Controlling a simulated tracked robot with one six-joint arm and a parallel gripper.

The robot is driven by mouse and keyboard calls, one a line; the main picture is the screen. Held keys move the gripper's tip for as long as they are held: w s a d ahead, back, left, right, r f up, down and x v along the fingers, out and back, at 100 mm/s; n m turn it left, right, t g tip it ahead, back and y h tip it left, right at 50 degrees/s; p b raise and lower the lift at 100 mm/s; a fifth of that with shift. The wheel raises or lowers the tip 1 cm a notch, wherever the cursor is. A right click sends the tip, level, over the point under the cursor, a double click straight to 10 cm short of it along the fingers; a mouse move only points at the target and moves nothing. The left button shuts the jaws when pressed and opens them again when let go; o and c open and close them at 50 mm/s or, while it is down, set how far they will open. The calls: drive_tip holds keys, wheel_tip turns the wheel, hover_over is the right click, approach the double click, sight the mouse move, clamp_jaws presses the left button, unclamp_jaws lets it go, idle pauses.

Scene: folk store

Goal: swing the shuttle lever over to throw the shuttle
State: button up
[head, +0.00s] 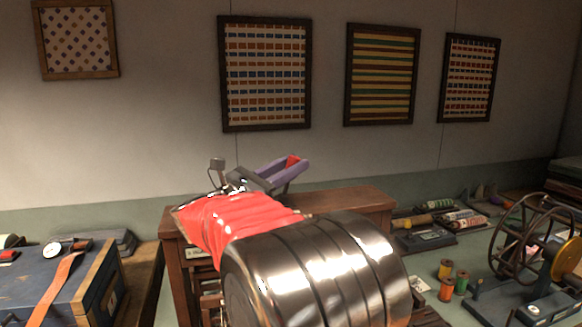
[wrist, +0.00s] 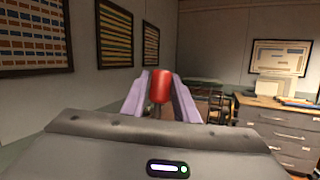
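The shuttle lever's red knob (wrist: 160,86) stands upright between the two purple fingers of my gripper (wrist: 160,94) in the wrist view. A short dark stem shows below it. In the head view, the purple-fingered gripper (head: 285,168) is above the brown wooden loom frame (head: 345,200), with a bit of the red knob (head: 293,160) between its fingertips. The fingers are apart with the knob between them. I cannot tell whether both touch it. My arm hides most of the loom and the lever's lower part.
A blue box (head: 60,285) with an orange strap stands at the left. Spools of thread (head: 453,280) and a spinning wheel (head: 530,240) stand on the right of the table. Framed textiles (head: 265,72) hang on the wall behind. Drawers (wrist: 285,130) show far right in the wrist view.

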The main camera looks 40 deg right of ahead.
drive_tip(key=o, duration=0.3)
drive_tip(key=shift+o, duration=0.2)
drive_tip(key=shift+a, duration=0.1)
drive_tip(key=v, duration=1.3)
drive_tip(key=shift+a+f, duration=0.15)
drive_tip(key=shift+a, duration=0.15)
drive_tip(key=shift+s, duration=0.1)
